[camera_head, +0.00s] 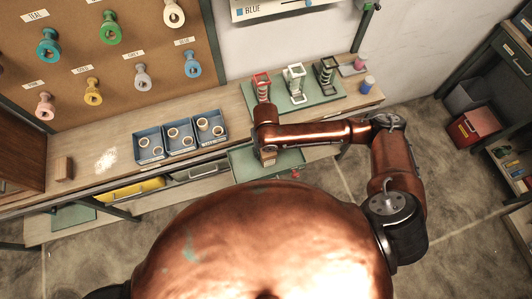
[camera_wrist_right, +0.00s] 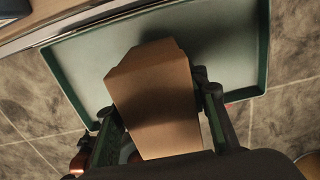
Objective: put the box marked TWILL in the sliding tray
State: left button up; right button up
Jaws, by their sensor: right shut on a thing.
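My right gripper (camera_wrist_right: 160,125) is shut on a brown cardboard box (camera_wrist_right: 155,95). The box is held over the green sliding tray (camera_wrist_right: 235,50), which extends out from the workbench. In the head view the box (camera_head: 268,158) shows below my right wrist, above the tray (camera_head: 240,167). No marking can be read on its visible faces. I cannot tell whether the box touches the tray floor. My left gripper does not show in the head view.
Blue bins (camera_head: 180,137) with rings stand on the bench (camera_head: 105,150). A green mat (camera_head: 318,108) with red, white and black spool stands lies behind my right arm. A small brown block (camera_head: 63,168) sits at the left. A yellow drawer (camera_head: 130,190) is under the bench.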

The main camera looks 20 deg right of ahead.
jog(key=shift+f, duration=0.7)
jog(key=shift+f, duration=0.1)
jog(key=o, duration=1.3)
jog(key=shift+c, duration=0.2)
notch_tip(320, 180, up, 12)
jog(key=shift+r+p, duration=0.1)
jog(key=shift+p, duration=0.5)
